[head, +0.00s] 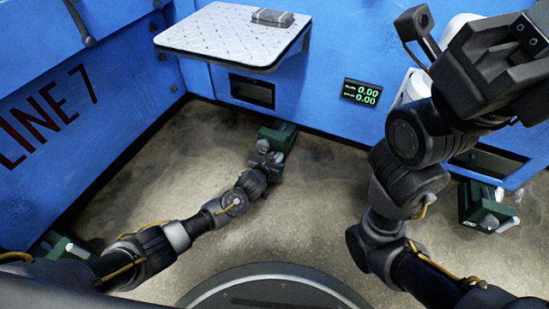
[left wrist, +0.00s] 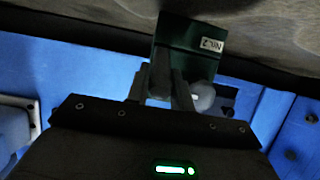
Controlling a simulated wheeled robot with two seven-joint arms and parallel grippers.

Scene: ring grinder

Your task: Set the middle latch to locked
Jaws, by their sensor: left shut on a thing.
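The middle latch (head: 279,134) is a dark green block low on the blue wall, beneath the shelf. My left gripper (head: 264,157) reaches it from the front and is shut on its handle. In the left wrist view the green block (left wrist: 195,45) carries a small white label. The left fingers (left wrist: 162,88) are closed in front of it, with a pale round knob (left wrist: 201,96) beside them. The grip hides most of the handle, and I cannot tell whether the latch is locked. My right gripper (head: 508,62) is raised at the upper right, away from the latch; its jaw opening is unclear.
Another green latch (head: 474,205) with pale handles is at the right, partly beside my right arm. A third (head: 62,246) is at the lower left. A white patterned shelf (head: 225,35) juts out above. A display (head: 361,93) reads 0.00. The floor between is clear.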

